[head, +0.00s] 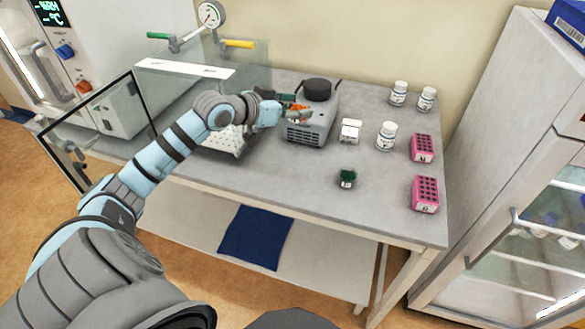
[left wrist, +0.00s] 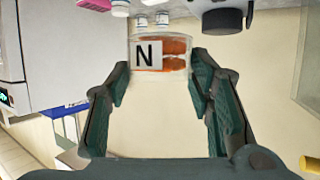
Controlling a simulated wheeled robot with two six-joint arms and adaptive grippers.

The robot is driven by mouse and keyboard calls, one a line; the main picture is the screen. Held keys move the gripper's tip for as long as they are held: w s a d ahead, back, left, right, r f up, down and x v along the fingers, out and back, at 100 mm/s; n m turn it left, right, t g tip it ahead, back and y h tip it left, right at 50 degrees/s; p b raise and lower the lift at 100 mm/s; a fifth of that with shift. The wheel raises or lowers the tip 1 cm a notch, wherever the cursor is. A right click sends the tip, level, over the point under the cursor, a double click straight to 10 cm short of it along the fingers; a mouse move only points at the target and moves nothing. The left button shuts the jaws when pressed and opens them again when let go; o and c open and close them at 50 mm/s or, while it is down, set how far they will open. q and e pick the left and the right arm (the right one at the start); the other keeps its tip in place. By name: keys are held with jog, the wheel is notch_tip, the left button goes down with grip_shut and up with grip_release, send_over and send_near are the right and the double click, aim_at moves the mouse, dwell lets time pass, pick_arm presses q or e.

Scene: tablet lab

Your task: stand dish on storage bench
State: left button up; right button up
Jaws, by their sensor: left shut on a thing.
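My left gripper (head: 286,104) reaches in from the left over the bench (head: 275,180). It is shut on the dish (head: 299,107), which shows small and orange at its tip, in front of a grey machine. In the left wrist view the dish (left wrist: 176,47) is clear with orange contents and a white label marked N. It sits between the green-padded fingertips, and its lower part is visible between them. In the head view the gripper partly hides the dish. I cannot tell whether the dish touches anything below. My right gripper is not in view.
A grey machine with a black knob (head: 317,90) stands behind the gripper. White bottles (head: 386,137), a small white box (head: 350,131), pink racks (head: 425,194) and a dark green item (head: 347,178) stand on the bench. A glass hood (head: 190,85) is at left. The bench's front middle is clear.

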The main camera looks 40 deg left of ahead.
aim_at(290, 169)
pick_arm(q)
jog(key=shift+w+a+f+n+y, duration=0.2)
jog(key=shift+w+a+n+y, duration=0.1)
jog(key=shift+a, duration=0.3)
jog(key=shift+w+a+f+n+y, duration=0.2)
jog(key=shift+w+a, duration=0.1)
jog(key=shift+a, duration=0.3)
notch_tip(290, 169, down, 19)
jog(key=b, duration=0.4)
jog(key=shift+s, duration=0.15)
jog(key=shift+f, duration=0.15)
jog(key=o, duration=1.2)
